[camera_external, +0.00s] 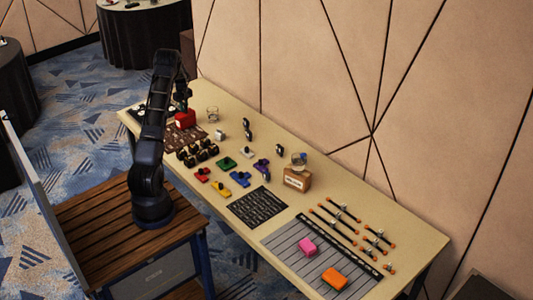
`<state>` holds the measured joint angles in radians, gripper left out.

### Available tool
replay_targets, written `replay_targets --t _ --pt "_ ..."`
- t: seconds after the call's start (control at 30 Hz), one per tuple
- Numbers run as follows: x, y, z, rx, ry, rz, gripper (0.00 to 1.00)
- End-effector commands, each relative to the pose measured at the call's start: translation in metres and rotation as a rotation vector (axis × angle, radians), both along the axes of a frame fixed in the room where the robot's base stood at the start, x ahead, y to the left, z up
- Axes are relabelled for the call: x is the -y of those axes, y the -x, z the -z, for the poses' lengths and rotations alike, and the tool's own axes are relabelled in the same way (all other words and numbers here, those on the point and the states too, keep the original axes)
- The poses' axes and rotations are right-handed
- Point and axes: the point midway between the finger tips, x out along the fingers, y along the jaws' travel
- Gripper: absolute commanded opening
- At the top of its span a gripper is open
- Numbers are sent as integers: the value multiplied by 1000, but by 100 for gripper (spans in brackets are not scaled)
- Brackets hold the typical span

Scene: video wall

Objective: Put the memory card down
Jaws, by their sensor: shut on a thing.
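My gripper (183,104) is at the far left part of the long table, low over it, and shut. The memory card in its jaws is too small and dark to make out from here. A bright red object (186,119) shows right under the gripper; I cannot tell whether they touch. A dark brown patterned mat (183,138) lies on the table just in front of the red object. Part of the table behind the arm is hidden.
A clear glass (213,114) stands right of the gripper. Several dark round items (196,154) and coloured pieces (240,179) lie nearer the middle. A brown box (297,180), a black text sheet (258,207) and a grey striped mat (291,245) lie farther right.

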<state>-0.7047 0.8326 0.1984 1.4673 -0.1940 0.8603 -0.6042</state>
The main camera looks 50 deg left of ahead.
Motion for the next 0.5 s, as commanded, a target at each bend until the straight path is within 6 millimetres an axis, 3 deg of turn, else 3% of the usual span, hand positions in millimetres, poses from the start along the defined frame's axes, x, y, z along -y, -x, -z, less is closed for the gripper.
replay_targets --t 0.03,0.07,0.17,0.5 --pt "0 0 2 -1 0 0 0" --pt "0 0 2 0 0 0 21" --pt "0 0 2 0 0 0 41" --pt "0 0 -1 0 0 0 41"
